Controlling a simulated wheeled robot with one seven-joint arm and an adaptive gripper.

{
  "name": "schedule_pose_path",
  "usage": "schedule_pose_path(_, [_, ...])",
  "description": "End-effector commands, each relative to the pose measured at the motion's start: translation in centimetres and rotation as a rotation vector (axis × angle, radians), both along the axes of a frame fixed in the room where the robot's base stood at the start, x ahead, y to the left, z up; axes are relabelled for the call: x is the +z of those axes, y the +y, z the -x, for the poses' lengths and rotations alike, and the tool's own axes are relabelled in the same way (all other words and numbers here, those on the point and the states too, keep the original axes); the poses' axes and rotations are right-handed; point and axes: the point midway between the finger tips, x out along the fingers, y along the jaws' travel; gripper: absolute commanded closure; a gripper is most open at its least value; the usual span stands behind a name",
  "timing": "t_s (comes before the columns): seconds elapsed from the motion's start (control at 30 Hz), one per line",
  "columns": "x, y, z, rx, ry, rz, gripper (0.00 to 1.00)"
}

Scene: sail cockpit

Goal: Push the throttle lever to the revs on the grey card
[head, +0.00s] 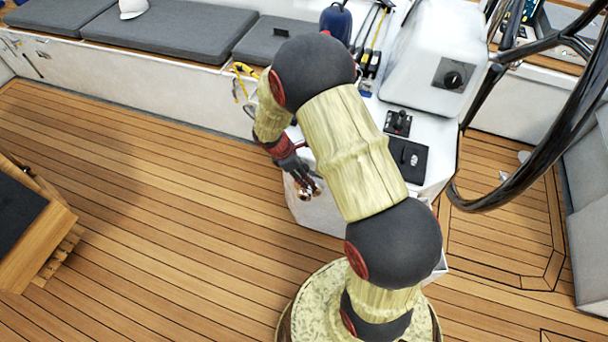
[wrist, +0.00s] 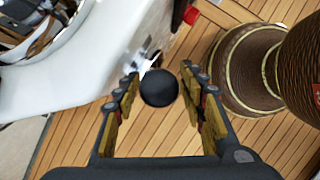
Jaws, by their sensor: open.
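A black ball knob (wrist: 159,88), which looks like the throttle lever's knob, shows between my fingers in the wrist view. A bright metal part beside it leads toward the white console side; most of the lever is hidden. My gripper (wrist: 158,90) is open, with one finger on each side of the knob and visible gaps. In the head view my gripper (head: 306,187) is low beside the left face of the white console (head: 425,125), partly behind my arm. I cannot make out a grey card or rev marks in either view.
On the console top are a dark switch panel (head: 408,160), a small black control (head: 398,123) and a rotary knob (head: 453,79). A black steering wheel (head: 520,185) stands at the right. A wooden table (head: 45,240) is at the left. The teak floor (head: 150,170) between is clear.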

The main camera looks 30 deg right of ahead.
Motion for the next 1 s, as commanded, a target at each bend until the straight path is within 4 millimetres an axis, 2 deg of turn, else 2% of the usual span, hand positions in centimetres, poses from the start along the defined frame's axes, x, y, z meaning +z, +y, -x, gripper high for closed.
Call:
schedule_pose_path(0.17, [0.11,0.0,-0.04,0.0,-0.001,0.0,0.59])
schedule_pose_path(0.87, [0.12,0.01,-0.04,-0.001,-0.001,0.0,0.99])
schedule_pose_path(1.0, [0.12,0.01,-0.04,-0.001,-0.001,0.0,1.0])
